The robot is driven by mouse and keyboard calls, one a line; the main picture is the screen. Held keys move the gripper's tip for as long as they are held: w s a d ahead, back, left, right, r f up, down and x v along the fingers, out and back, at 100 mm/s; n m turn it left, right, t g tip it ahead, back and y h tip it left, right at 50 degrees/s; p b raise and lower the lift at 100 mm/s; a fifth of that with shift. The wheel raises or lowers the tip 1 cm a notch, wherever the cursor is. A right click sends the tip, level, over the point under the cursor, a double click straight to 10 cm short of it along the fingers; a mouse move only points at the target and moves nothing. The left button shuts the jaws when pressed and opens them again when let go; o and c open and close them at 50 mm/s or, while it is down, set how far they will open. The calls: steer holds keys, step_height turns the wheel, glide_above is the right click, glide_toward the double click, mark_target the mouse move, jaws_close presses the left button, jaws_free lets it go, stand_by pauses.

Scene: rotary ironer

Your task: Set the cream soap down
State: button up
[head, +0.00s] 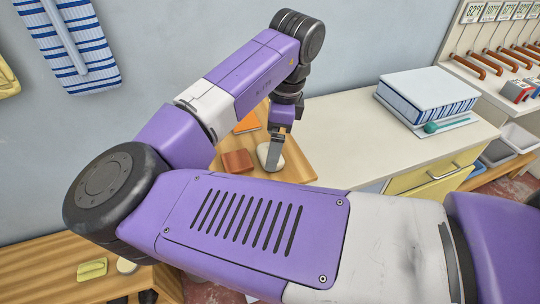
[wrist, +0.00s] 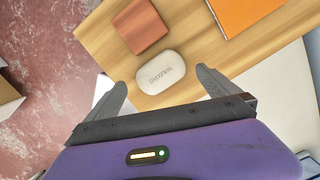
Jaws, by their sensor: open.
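The cream soap (wrist: 161,72) is a pale rounded bar with stamped lettering. It lies on a wooden surface (wrist: 100,37) near its edge, beside a reddish-brown block (wrist: 140,26). My gripper (wrist: 165,92) is open, with one finger to each side of the soap and the soap just beyond the fingertips in the wrist view. In the head view the soap (head: 271,155) shows on the wooden top, partly hidden by my gripper (head: 273,150) above it.
An orange flat item (wrist: 250,12) lies on the same wooden surface. A white counter (head: 350,135) adjoins it, with a folded blue-striped stack (head: 428,92) on it. A lower wooden bench (head: 40,255) holds a yellow item (head: 92,268).

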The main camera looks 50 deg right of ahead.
steer(key=f, duration=0.3)
steer(key=shift+w+a+f, duration=0.1)
steer(key=shift+w+f, duration=0.05)
steer(key=shift+w, duration=0.05)
steer(key=c, duration=1.6)
